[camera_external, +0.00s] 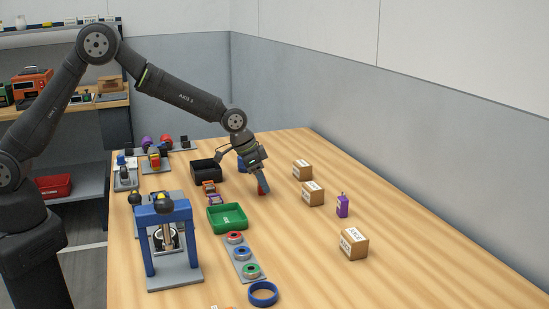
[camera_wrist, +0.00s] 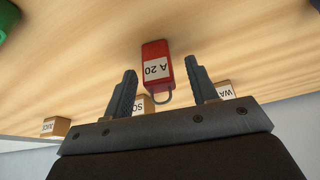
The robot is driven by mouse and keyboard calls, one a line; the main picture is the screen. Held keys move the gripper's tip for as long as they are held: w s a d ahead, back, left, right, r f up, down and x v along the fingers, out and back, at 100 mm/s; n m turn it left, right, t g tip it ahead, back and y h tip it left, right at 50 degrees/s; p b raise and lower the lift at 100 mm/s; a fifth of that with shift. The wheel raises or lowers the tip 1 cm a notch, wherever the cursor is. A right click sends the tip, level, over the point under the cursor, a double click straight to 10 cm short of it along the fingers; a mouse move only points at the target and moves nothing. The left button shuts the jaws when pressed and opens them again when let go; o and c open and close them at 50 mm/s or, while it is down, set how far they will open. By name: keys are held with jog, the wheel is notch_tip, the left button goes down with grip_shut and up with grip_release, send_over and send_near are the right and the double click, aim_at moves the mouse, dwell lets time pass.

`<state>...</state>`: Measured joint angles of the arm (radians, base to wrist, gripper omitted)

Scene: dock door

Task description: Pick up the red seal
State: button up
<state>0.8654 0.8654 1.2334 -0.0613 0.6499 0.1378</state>
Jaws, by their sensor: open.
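The red seal (camera_wrist: 155,56) is a small red block with a white label reading "A 20" and a grey wire loop at one end. In the wrist view it lies just beyond and between my fingertips, apart from both. My gripper (camera_wrist: 160,82) is open and empty, with one finger to each side of the seal's loop end. In the external view the seal (camera_external: 262,188) shows as a small red patch at my gripper (camera_external: 262,180), low over the table; the rest of it is hidden there.
Three cardboard boxes (camera_external: 354,244) and a purple seal (camera_external: 342,206) stand to the right on the wooden table (camera_external: 420,265). A green tray (camera_external: 227,218), a black bin (camera_external: 206,171), a blue press (camera_external: 165,240) and a strip of coloured rings (camera_external: 243,257) are to the left.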

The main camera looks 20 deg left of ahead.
jog(key=shift+c, duration=0.2)
jog(key=c, duration=1)
